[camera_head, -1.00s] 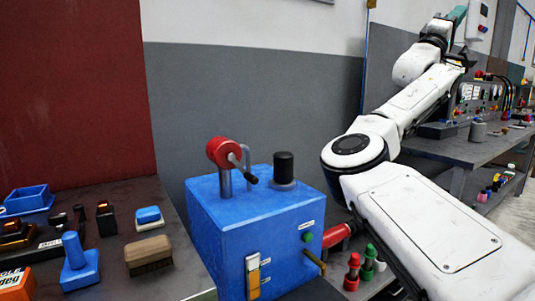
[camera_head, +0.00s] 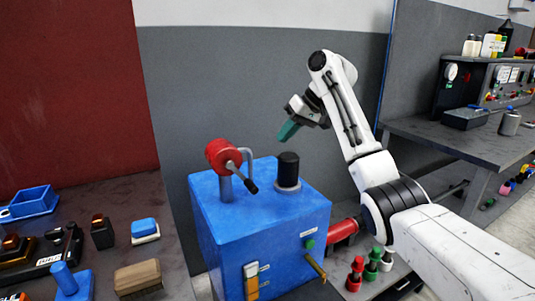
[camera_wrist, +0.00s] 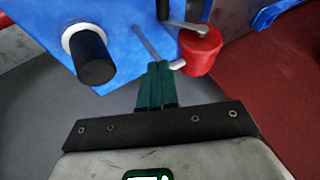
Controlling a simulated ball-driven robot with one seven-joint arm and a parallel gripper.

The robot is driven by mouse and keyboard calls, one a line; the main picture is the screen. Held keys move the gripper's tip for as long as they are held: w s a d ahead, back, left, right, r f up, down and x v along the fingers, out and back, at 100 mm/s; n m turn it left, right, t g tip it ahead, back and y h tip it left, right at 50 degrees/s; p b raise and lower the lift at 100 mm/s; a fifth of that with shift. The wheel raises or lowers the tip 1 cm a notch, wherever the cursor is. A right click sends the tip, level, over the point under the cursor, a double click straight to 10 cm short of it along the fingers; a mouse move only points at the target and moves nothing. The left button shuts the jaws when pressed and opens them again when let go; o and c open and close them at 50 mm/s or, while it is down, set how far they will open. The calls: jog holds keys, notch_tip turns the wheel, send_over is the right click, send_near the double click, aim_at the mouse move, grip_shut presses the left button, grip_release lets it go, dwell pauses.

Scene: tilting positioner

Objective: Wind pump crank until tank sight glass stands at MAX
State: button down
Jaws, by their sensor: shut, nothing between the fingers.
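The blue tank (camera_head: 265,215) stands in the middle of the head view. On its top is the red pump (camera_head: 222,155) with a grey crank arm and a black handle (camera_head: 252,187). The sight glass (camera_head: 251,281) is on the tank's front face, with an orange-yellow fill; its level against the marks is too small to read. My gripper (camera_head: 289,130) has green fingers, shut and empty, above and behind the tank top, apart from the crank. In the wrist view the fingers (camera_wrist: 156,85) point toward the red pump (camera_wrist: 200,50) and the blue top.
A black filler cap (camera_head: 288,168) stands up from the tank top, right of the pump. A bench at left holds a blue tray (camera_head: 34,201), a brush (camera_head: 138,277) and stamps. Red and green bottles stand low at right. A grey workbench (camera_head: 450,135) is at far right.

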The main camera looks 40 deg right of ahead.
aim_at(244, 179)
jog(key=w+a+f, duration=0.2)
jog(key=f, duration=0.4)
jog(key=w+a+f+g, duration=0.1)
jog(key=w+a+f, duration=0.1)
jog(key=f, duration=0.4)
jog(key=shift+a+f+n+h, duration=0.3)
jog(key=shift+a+f, duration=0.05)
jog(key=shift+a, duration=0.5)
jog(key=shift+a+p, duration=0.1)
jog(key=shift+p, duration=0.2)
